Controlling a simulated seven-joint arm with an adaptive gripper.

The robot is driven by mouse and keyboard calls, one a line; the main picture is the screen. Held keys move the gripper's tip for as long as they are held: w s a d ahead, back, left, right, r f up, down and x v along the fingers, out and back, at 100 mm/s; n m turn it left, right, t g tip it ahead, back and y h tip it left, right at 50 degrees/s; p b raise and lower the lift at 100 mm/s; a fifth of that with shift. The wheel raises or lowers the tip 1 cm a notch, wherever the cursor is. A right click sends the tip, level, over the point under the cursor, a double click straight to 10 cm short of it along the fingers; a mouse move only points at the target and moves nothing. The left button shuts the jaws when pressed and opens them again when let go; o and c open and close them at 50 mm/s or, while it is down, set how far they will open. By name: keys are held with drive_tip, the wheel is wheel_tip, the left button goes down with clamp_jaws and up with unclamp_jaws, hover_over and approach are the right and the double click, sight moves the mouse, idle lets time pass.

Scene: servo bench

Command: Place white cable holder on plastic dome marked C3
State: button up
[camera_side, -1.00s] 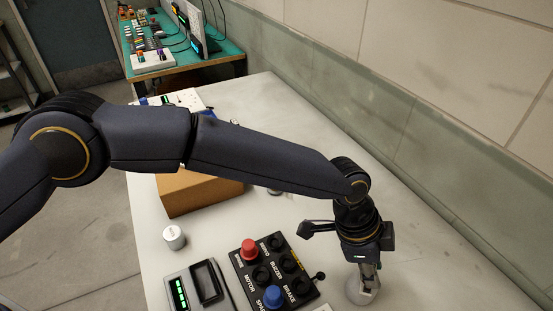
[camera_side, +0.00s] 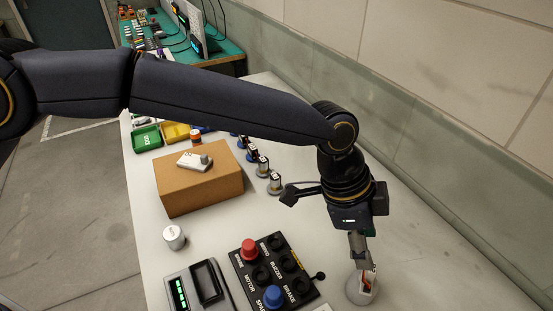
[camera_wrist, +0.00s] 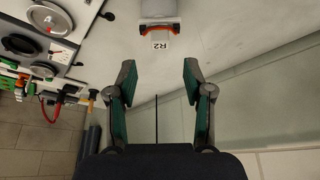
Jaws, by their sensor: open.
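My gripper (camera_side: 361,248) is open above a grey dome (camera_side: 354,293) at the lower right of the side view. In the wrist view its two fingers (camera_wrist: 158,85) are apart with nothing between them. A small white and orange piece (camera_side: 367,283) stands on the dome, below the fingertips. The wrist view shows a white face marked R2 (camera_wrist: 161,44) with an orange edge, ahead of the fingers and clear of them. I cannot read a C3 mark on any dome. A white piece with a grey knob (camera_side: 194,161) lies on a cardboard box; I cannot tell which piece is the cable holder.
The cardboard box (camera_side: 200,190) stands left of several small domes with pieces (camera_side: 262,165). A black button panel (camera_side: 275,270) with red and blue knobs lies left of my gripper. A white cylinder (camera_side: 174,237) and green and yellow trays (camera_side: 147,137) are farther left. A wall runs along the right.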

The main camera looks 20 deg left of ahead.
drive_tip(key=w+a+r+n+t+y, duration=0.1)
drive_tip(key=a+r+n, duration=0.1)
drive_tip(key=a+r, duration=0.45)
drive_tip(key=w+a+r+n+t, duration=0.1)
drive_tip(key=a+r+n, duration=0.15)
drive_tip(key=a, duration=0.75)
drive_tip(key=w+a+r+n+t+y, duration=0.1)
drive_tip(key=a+r+n, duration=0.1)
drive_tip(key=a+r, duration=0.5)
drive_tip(key=s+a+r+n+t+y, duration=0.1)
drive_tip(key=s+a+n, duration=0.1)
drive_tip(key=a, duration=0.5)
drive_tip(key=s+a+n+t, duration=0.1)
drive_tip(key=s+a+n, duration=0.2)
drive_tip(key=a, duration=0.4)
drive_tip(key=s+a+f+n, duration=0.2)
drive_tip(key=s+a+n, duration=0.1)
drive_tip(key=s+a, duration=0.2)
drive_tip(key=s+a+f+n+y, duration=0.1)
drive_tip(key=s+a+f+n, duration=0.1)
drive_tip(key=s+a, duration=0.4)
drive_tip(key=shift+s+a+n+t, duration=0.25)
drive_tip(key=shift+a+n+t, duration=0.05)
drive_tip(key=shift+a+n, duration=0.45)
